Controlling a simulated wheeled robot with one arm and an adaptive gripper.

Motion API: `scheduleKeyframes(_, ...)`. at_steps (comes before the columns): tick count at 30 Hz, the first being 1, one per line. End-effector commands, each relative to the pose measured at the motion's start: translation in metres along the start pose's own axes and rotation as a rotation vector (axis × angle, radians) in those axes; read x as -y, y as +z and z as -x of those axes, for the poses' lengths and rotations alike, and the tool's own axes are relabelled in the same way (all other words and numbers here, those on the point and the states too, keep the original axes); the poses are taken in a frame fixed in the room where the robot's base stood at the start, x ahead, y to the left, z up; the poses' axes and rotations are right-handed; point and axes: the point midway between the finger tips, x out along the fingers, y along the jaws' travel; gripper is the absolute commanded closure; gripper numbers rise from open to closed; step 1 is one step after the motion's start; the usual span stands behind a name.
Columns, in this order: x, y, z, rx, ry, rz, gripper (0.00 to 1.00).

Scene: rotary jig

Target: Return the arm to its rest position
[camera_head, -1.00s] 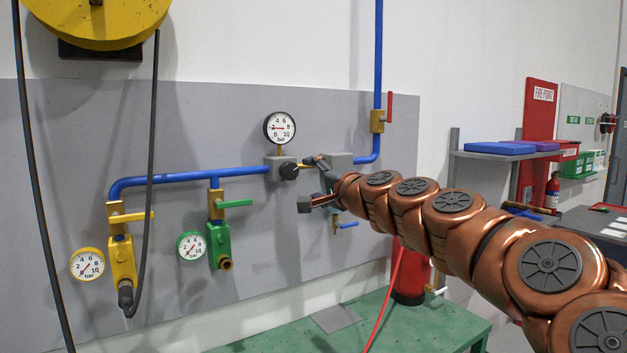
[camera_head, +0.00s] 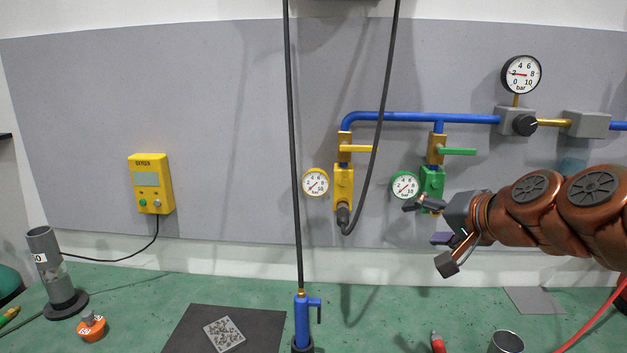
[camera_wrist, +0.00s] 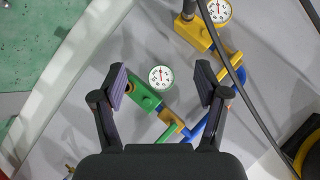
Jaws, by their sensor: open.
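My gripper (camera_head: 428,232) is at the end of my copper-coloured arm, in front of the grey wall panel and above the green bench. It is open, and nothing shows between its fingers. In the wrist view my gripper (camera_wrist: 160,88) has its two dark fingers spread apart. Behind them are the green regulator (camera_wrist: 146,97) and its small gauge (camera_wrist: 161,77). In the head view the green regulator (camera_head: 432,181) is partly behind my gripper; I cannot tell whether they touch.
A blue pipe (camera_head: 410,117) runs along the panel to a large gauge (camera_head: 521,74). A yellow regulator (camera_head: 343,187) has a black hose. A yellow box (camera_head: 151,184) is at left. A metal cup (camera_head: 506,342) stands at front right.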

Motion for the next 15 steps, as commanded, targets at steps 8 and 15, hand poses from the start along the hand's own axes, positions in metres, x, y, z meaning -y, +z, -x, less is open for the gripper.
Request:
scheduleKeyframes(8,-0.057,0.16,0.001,0.391,0.243,0.25,0.26)
scheduleKeyframes(15,-0.142,0.264,0.058,0.723,0.508,0.403,0.26)
